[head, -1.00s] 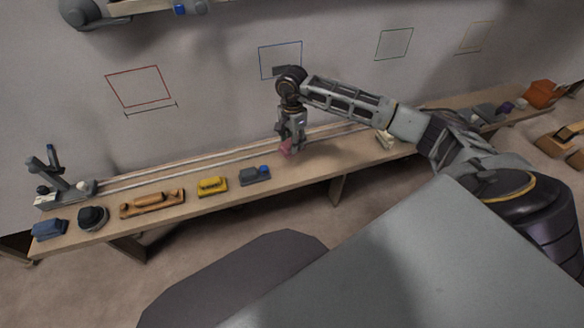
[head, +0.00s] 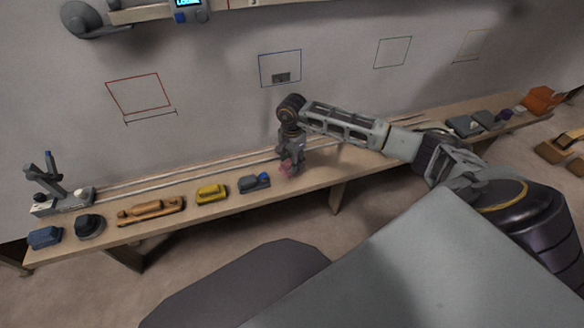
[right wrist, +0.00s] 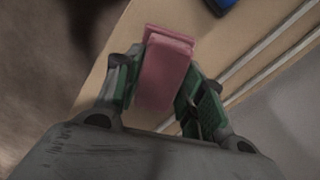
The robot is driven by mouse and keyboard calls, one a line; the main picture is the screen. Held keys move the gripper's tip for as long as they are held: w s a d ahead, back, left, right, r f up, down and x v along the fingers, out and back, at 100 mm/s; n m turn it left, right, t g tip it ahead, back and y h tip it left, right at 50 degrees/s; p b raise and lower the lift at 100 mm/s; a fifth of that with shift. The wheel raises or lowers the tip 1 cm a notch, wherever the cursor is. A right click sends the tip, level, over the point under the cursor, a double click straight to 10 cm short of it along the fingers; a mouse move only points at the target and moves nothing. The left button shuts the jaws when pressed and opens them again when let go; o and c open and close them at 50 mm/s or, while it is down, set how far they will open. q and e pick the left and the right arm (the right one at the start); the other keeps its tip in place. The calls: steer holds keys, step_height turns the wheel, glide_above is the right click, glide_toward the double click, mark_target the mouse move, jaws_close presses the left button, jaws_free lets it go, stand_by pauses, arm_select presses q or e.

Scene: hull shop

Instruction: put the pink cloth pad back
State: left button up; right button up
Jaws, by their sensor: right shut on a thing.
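The pink cloth pad (right wrist: 165,68) is a small pink block between the two fingers of my right gripper (right wrist: 155,95) in the right wrist view. The fingers are shut on its sides. In the head view the pad (head: 286,168) shows small at the tip of my right gripper (head: 289,162). It is at the wooden bench, right of a grey tool with a blue knob (head: 254,182). I cannot tell whether the pad touches the bench top. My left gripper is out of view.
The long wooden bench (head: 318,176) carries a yellow block (head: 211,193), an orange-brown plane-like tool (head: 151,210), a dark round item (head: 89,227) and a blue block (head: 45,237). Rails (head: 190,174) run along its back. Coloured outlines, including a blue one (head: 280,68), mark the wall.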

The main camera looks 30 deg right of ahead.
steer(key=shift+f, duration=0.55)
step_height(320, 180, down, 2)
steer(key=shift+f+b, duration=0.2)
steer(key=shift+b, duration=0.1)
steer(key=shift+f, duration=0.2)
steer(key=o, duration=0.9)
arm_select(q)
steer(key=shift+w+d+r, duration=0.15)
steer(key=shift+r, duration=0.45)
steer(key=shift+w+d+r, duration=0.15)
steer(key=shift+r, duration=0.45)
arm_select(e)
steer(key=shift+o, duration=0.2)
